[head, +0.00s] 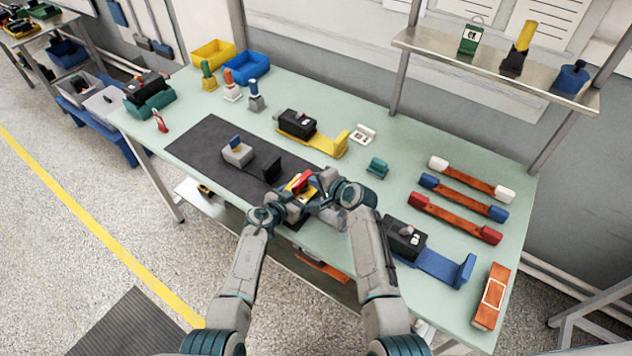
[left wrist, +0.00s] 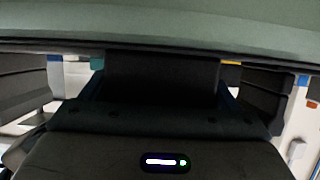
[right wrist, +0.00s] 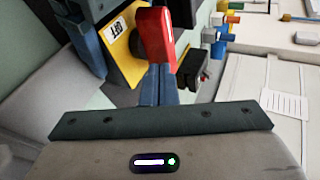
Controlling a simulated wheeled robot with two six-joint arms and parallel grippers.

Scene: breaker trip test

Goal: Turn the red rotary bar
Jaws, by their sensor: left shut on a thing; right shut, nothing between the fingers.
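The red rotary bar (head: 304,181) sits on a yellow-faced breaker (head: 292,187) near the front edge of the dark mat. In the right wrist view the red bar (right wrist: 157,36) stands out from the yellow face (right wrist: 117,42), beside an "OFF" label. My right gripper (right wrist: 160,82) is shut and empty, its fingertips close to the bar; I cannot tell whether they touch. My left gripper (head: 287,206) is shut on the breaker from the left side. In the left wrist view the breaker's dark body (left wrist: 161,80) fills the space ahead, and the bar is hidden.
A grey fixture with a blue part (head: 237,153) and a black block (head: 272,168) stand on the mat (head: 205,138) behind the breaker. A black unit on a blue bracket (head: 440,266) lies to the right. Red-brown bars (head: 455,216) lie further right.

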